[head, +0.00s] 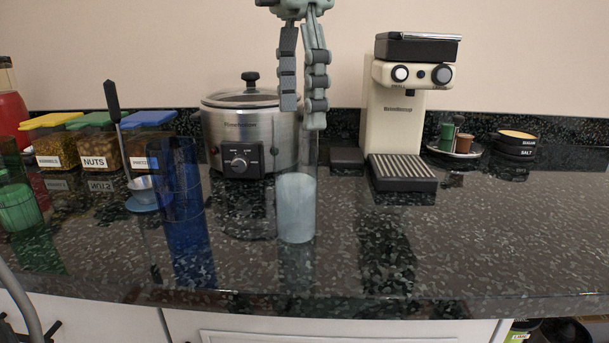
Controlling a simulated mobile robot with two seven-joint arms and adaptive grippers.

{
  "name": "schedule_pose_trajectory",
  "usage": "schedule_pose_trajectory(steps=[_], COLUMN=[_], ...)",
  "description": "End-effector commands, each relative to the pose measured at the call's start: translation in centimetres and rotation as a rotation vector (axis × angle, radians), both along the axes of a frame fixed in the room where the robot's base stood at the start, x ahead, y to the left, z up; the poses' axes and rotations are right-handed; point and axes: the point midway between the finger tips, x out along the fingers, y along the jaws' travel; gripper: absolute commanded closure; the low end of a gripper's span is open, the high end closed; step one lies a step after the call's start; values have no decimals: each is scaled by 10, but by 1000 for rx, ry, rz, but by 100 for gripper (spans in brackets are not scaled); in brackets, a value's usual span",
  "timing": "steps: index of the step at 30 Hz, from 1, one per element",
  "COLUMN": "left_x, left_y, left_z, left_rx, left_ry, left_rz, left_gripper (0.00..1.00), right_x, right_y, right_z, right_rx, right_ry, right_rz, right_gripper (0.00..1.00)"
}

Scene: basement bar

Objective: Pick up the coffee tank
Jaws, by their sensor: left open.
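My left gripper (303,116) hangs from the top of the head view with its fingers pointing down, open. Its fingertips are at the upper part of a tall clear cylinder (296,207) with pale blue-white contents, upright on the counter. I cannot tell whether the fingers touch it or are in front of it. A cream coffee machine (381,125) with a black top (416,47) and two knobs stands to the right, apart from the gripper. No part is labelled as the coffee tank, so I cannot tell which thing it is. My right gripper is not in view.
A steel slow cooker (228,125) stands behind the cylinder. A blue glass (187,205), small bowl (146,188) and lidded food boxes (100,150) are to the left. A plate with small jars (455,150) and stacked dark tins (515,148) are at right. The right-front counter (500,230) is clear.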

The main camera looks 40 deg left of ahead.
Motion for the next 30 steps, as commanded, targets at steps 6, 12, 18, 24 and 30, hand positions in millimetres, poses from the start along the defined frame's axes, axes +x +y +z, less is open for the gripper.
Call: schedule_pose_trajectory(steps=[6,12,18,24,30], left_x=[1,2,3,3,3], left_y=[4,8,9,9,8], left_z=[-27,-56,-63,-63,-63], left_rx=[-3,-2,-1,-1,-1], left_ry=[3,1,-2,-2,-2], left_rz=[-1,0,1,1,1], left_gripper=[25,25,25,33,58], right_x=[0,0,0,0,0], right_y=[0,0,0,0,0], right_z=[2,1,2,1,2], right_rx=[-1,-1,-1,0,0], right_ry=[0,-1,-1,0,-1], right_rz=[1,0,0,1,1], right_gripper=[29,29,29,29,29])
